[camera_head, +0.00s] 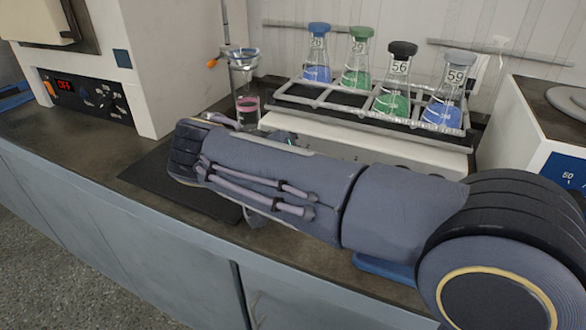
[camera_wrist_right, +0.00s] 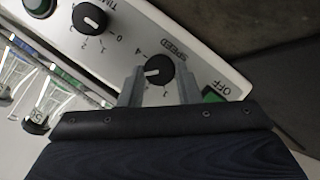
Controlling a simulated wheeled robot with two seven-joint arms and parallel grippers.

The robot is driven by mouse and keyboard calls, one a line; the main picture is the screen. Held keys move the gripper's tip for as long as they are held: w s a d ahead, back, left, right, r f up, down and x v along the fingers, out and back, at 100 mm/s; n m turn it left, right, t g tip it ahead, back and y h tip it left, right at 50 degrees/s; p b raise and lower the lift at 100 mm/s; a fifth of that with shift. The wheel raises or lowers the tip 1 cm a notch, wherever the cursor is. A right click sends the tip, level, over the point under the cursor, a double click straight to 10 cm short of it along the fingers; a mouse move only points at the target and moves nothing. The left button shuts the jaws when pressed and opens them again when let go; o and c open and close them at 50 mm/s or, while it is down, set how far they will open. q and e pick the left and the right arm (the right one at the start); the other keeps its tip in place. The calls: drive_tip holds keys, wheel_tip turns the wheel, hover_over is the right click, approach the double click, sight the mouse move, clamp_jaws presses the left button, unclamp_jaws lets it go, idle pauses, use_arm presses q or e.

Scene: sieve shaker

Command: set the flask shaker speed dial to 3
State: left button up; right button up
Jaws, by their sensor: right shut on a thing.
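The flask shaker (camera_head: 370,147) stands at the back of the bench, with a rack of flasks on top. Its front panel is mostly hidden behind my right arm in the head view. The right wrist view shows the panel (camera_wrist_right: 205,67) close up. The black speed dial (camera_wrist_right: 160,70) has a white pointer mark directed left in the picture, near and below the printed 4. The number it points at is too small to tell. My right gripper (camera_wrist_right: 160,88) is shut on the speed dial, a finger on either side. My left gripper is not in view.
A black timer dial (camera_wrist_right: 90,18) and a green switch marked OFF (camera_wrist_right: 213,95) flank the speed dial. The rack (camera_head: 290,97) holds several stoppered flasks. A cylinder with pink liquid (camera_head: 247,105) stands left of the shaker. A dark mat (camera_head: 165,180) lies in front.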

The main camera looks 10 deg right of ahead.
drive_tip(key=shift+m, duration=0.4)
drive_tip(key=o, duration=1)
drive_tip(key=p+v, duration=0.2)
drive_tip(key=v, duration=0.6)
drive_tip(key=shift+d, duration=0.1)
